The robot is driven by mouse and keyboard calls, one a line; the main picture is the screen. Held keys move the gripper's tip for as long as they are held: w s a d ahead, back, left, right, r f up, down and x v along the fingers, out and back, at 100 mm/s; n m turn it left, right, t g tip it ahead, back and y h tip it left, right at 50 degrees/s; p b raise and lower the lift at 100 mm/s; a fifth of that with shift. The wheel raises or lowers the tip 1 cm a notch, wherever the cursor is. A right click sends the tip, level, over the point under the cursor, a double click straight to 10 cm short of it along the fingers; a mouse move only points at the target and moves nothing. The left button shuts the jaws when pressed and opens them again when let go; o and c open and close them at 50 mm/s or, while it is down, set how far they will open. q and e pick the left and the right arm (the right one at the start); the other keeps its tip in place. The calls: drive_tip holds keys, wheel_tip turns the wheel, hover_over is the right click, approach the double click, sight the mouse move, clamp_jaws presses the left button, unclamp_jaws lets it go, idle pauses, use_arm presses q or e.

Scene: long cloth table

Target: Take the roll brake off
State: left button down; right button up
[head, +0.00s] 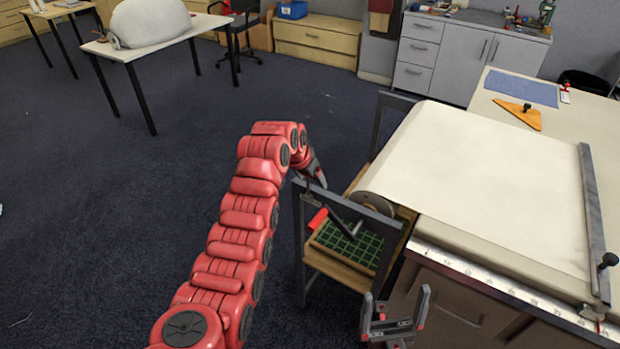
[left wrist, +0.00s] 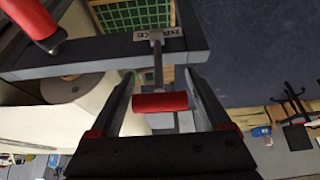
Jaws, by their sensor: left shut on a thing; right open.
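The brake lever is a dark rod with a red grip (left wrist: 160,102), beside a plate (left wrist: 160,34) lettered BRAKE on the grey frame (left wrist: 100,60). In the left wrist view the red grip lies between my left fingers. In the head view my left gripper (head: 314,182) is at the top of the frame's near side, shut on the lever, hiding its grip. A second red handle (head: 317,218) hangs just below, on a dark crank arm (head: 343,229). The roll (head: 373,203) of pale cloth sits in the frame. My right gripper (head: 396,306) is open and empty at the lower middle.
Pale cloth (head: 480,180) runs from the roll over the long table (head: 555,115). A metal bar (head: 594,220) with a dark knob crosses it. A green gridded mat (head: 350,243) lies on a shelf under the roll.

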use_arm(q)
drive_tip(key=shift+c, duration=1.1)
unclamp_jaws()
drive_tip(key=shift+o, duration=1.1)
drive_tip(key=shift+w+d+f, duration=0.1)
drive_tip(key=p+v, duration=1)
drive_tip(key=v, duration=0.7)
drive_tip(key=shift+p, duration=0.35)
